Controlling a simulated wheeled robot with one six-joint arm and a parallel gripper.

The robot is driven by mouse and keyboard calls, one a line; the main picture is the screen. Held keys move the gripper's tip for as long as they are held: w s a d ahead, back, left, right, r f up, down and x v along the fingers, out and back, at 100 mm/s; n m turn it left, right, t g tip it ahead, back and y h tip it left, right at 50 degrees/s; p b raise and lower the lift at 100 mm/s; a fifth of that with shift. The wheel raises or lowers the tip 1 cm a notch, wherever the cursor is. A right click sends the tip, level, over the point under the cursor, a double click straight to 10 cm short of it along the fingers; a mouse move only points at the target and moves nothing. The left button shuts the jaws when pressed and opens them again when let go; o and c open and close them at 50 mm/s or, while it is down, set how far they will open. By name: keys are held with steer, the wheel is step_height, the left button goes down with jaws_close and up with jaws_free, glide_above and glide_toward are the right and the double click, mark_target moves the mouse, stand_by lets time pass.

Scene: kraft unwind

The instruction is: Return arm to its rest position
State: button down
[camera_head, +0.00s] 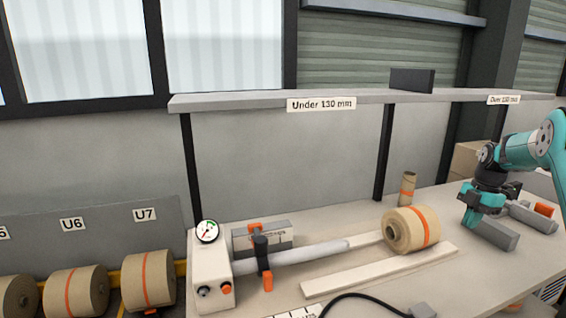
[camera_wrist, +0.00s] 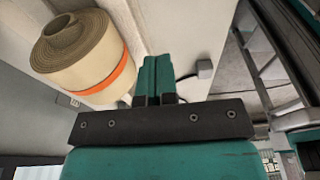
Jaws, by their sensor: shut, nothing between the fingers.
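My teal arm reaches in from the right edge of the head view, bent down over the right part of the bench. My gripper (camera_head: 468,218) points down, close to or over the bench top, right of the large kraft roll (camera_head: 412,230); I cannot tell if it touches anything. In the wrist view my gripper (camera_wrist: 157,75) has its two teal fingers together with nothing between them. The kraft roll with an orange band (camera_wrist: 85,52) lies to the left of the fingers there, apart from them.
A grey block (camera_head: 495,235) lies on the bench near my gripper. A small tan roll (camera_head: 408,188) stands behind the large roll. A spindle (camera_head: 300,256) with a gauge unit (camera_head: 212,270) is at left. A shelf (camera_head: 240,102) runs above. A black cable (camera_head: 350,296) lies in front.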

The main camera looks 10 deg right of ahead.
steer(key=s+a+r+m, duration=0.2)
steer(key=a+r, duration=0.2)
steer(key=a, duration=0.7)
steer(key=s+a+r+m, duration=0.25)
steer(key=a+r, duration=0.25)
steer(key=a, duration=0.6)
steer(key=s+a+r+m, duration=0.2)
steer(key=s+a+r, duration=0.15)
steer(key=a, duration=0.75)
steer(key=s+a+m, duration=0.2)
steer(key=s+a, duration=0.2)
steer(key=s, duration=0.3)
steer(key=s+a+m+y, duration=0.1)
steer(key=s+a+m, duration=0.1)
steer(key=s+a, duration=0.3)
steer(key=s+a+m+y, duration=0.1)
steer(key=s+a, duration=0.4)
steer(key=s, duration=0.5)
steer(key=shift+s+r+m, duration=0.35)
steer(key=shift+m, duration=0.1)
